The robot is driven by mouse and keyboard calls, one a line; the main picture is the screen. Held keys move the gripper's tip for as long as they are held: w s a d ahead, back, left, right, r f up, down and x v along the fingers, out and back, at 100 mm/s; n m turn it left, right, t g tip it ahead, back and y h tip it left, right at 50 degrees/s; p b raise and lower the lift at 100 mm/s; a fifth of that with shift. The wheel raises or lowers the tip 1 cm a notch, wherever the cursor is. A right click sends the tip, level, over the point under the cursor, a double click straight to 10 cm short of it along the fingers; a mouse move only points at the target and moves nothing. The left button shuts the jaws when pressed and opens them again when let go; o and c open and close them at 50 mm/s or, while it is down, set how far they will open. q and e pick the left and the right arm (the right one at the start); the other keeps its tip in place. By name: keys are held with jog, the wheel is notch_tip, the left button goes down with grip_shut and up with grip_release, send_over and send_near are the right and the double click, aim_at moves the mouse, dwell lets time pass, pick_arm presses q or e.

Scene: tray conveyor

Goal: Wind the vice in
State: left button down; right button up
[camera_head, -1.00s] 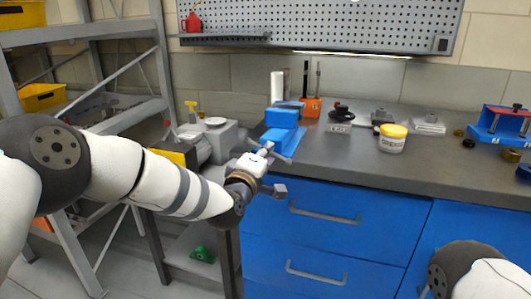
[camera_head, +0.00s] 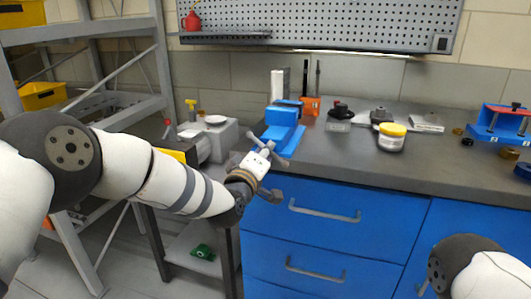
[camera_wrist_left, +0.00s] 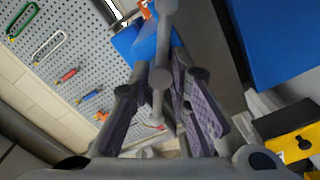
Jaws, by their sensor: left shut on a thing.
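The blue vice (camera_head: 281,124) stands at the left front corner of the grey workbench, with its grey handle bar (camera_head: 276,157) at the front, tilted down to the right. My left gripper (camera_head: 266,157) is at this handle, in front of the vice. In the left wrist view the vice (camera_wrist_left: 146,42) is at the top, and the handle's round-ended bar (camera_wrist_left: 160,78) runs between the purple-padded fingers of my left gripper (camera_wrist_left: 162,106). The gripper is shut on the handle; the exact contact is partly hidden. My right gripper is outside the view; only its arm shows at bottom right.
Blue drawers (camera_head: 325,215) lie below. A grey machine (camera_head: 208,138) is to the left.

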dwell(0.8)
pick_arm(q)
jog(key=c, duration=1.5)
grip_release()
jog(key=v, duration=1.2)
